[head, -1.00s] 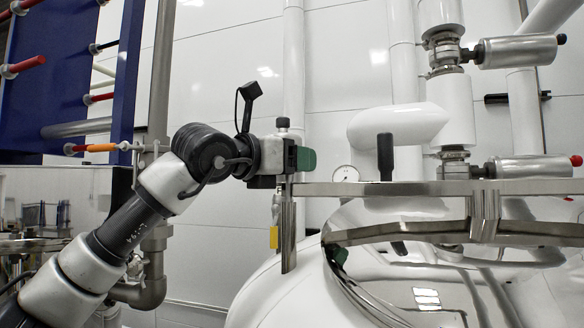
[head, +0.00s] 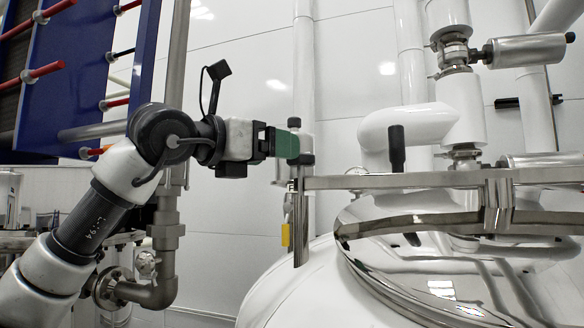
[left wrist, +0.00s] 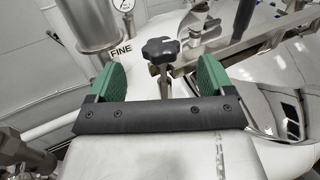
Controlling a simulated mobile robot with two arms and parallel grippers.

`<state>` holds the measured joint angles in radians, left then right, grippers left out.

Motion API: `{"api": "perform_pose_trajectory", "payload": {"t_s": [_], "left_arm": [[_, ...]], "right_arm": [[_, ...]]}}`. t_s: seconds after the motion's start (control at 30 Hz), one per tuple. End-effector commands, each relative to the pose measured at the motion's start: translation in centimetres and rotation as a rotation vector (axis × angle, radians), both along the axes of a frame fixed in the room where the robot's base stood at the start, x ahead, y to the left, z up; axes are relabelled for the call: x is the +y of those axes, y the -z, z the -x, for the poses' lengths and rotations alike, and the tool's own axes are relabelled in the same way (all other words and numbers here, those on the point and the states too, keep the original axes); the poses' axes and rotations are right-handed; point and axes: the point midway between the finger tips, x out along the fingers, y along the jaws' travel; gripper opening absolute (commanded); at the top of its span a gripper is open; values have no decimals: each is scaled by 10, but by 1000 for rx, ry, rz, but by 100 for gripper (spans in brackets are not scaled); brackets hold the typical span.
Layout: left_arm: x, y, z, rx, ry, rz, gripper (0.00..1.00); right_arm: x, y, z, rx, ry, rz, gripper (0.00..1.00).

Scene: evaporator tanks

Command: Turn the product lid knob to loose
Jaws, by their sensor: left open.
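The product lid knob (left wrist: 161,50) is a black star knob on an upright steel rod in the left wrist view. In the head view its dark top (head: 294,122) shows above a steel fitting at the left end of the lid bar. My left gripper (left wrist: 161,66) is open, with its green-padded fingers on either side of the knob's rod in the picture; the knob appears just beyond the fingertips. I cannot tell whether they touch. In the head view the green finger (head: 287,145) hides part of the fitting. The polished lid (head: 450,262) lies to the right.
A steel bar (head: 420,181) crosses above the lid, with an upright black handle (head: 397,150). White pipes (head: 409,122) and a steel valve actuator (head: 528,50) stand behind. A steel pipe (head: 150,290) runs at lower left. The white wall behind the gripper leaves free room.

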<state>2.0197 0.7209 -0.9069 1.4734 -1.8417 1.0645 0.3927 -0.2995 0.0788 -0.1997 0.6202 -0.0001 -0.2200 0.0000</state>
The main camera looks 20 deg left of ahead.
Motion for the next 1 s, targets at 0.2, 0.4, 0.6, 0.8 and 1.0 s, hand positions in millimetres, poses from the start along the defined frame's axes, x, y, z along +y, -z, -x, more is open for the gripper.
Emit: {"api": "perform_pose_trajectory", "payload": {"t_s": [0.2, 0.4, 0.6, 0.8, 1.0], "left_arm": [[14, 1, 26, -1, -1, 0, 82], [17, 0, 31, 0, 0, 0, 82], [17, 0, 31, 0, 0, 0, 82], [17, 0, 30, 0, 0, 0, 82], [17, 0, 30, 0, 0, 0, 82]], "right_arm": [[0, 13, 0, 0, 0, -1, 69], [0, 14, 0, 0, -1, -1, 69], [0, 13, 0, 0, -1, -1, 69], [0, 13, 0, 0, -1, -1, 69], [-1, 13, -2, -3, -1, 1, 69]]}}
